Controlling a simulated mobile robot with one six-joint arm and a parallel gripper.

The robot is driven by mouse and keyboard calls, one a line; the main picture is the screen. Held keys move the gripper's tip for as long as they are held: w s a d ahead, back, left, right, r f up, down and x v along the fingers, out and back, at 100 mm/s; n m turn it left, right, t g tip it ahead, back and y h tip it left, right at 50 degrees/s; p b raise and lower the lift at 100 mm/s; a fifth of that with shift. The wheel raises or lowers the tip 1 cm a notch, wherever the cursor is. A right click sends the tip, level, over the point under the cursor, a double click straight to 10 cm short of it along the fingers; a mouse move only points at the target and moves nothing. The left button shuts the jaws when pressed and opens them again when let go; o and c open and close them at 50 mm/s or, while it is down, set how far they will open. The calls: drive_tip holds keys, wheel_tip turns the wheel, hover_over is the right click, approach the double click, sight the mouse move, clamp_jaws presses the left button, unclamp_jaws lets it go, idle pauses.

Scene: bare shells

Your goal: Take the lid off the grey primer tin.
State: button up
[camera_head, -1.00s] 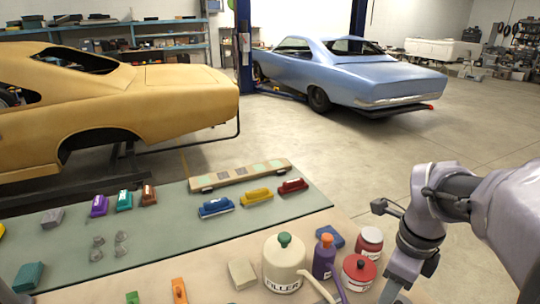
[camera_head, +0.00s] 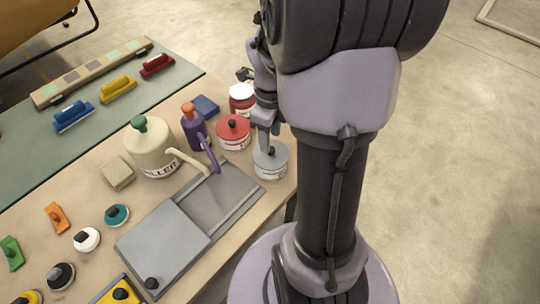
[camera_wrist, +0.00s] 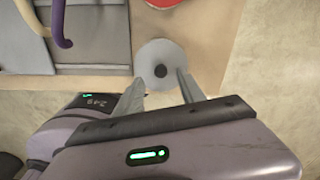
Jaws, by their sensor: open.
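The grey primer tin (camera_head: 270,172) stands near the right edge of the bench, with its grey lid (camera_head: 279,158) on and a black knob on top. In the wrist view the round lid (camera_wrist: 152,52) and its dark knob (camera_wrist: 160,71) lie just ahead of my gripper (camera_wrist: 160,82). My gripper's fingers are apart, one on each side of the knob in that picture, with nothing between them that I can see gripped.
A red tin (camera_head: 233,138) stands close to the grey tin, with a red-and-white tin (camera_head: 242,98) behind. A cream filler can (camera_head: 150,155) and a purple bottle (camera_head: 193,130) stand left. A grey metal tray (camera_head: 165,240) lies in front. Open floor is at the right.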

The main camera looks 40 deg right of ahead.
sight(271, 152)
wheel_tip(271, 152, down, 4)
drive_tip(key=shift+d+f+b, duration=0.1)
drive_tip(key=shift+f+b, duration=0.1)
drive_tip(key=shift+b, duration=0.7)
drive_tip(key=shift+r, duration=0.15)
drive_tip(key=shift+c, duration=0.5)
clamp_jaws()
